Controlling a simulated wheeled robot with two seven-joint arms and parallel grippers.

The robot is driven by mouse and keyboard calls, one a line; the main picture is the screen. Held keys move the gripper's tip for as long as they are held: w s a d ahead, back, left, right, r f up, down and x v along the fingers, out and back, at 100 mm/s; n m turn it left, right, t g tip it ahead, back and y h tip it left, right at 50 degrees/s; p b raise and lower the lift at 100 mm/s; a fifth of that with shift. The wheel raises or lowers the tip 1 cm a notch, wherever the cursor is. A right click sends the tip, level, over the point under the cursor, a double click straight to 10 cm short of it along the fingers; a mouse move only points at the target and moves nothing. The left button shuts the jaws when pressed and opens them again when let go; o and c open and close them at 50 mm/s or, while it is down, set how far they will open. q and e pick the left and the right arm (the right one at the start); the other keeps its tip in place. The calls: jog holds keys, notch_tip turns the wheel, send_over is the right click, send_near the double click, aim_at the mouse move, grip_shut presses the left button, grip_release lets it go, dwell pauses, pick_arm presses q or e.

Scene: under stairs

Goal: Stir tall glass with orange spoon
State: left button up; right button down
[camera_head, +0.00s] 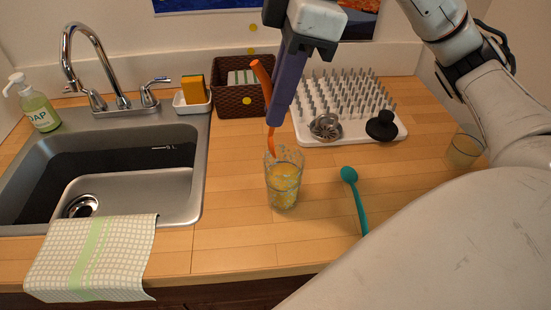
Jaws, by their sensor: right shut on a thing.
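The tall glass (284,188) stands upright on the wooden counter, right of the sink, with yellow liquid in it. My right gripper (276,116) comes down above the glass, its fingers shut on the orange spoon (262,76). The spoon is tilted, with its upper end left of the fingers. Its lower part reaches down to the glass mouth and seems to pass inside the rim; its tip is hard to make out. The middle of the spoon is hidden by the fingers. My left gripper is out of view.
A teal spoon (356,200) lies right of the glass. A drying rack (350,100) and a brown basket (228,102) stand behind. Another glass (466,149) is at the right. The sink (150,190) is left, with a towel (92,258) over the front edge.

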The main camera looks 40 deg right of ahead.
jog(key=shift+r, duration=0.25)
jog(key=shift+r, duration=0.1)
jog(key=shift+r, duration=1.95)
jog(key=shift+f, duration=0.1)
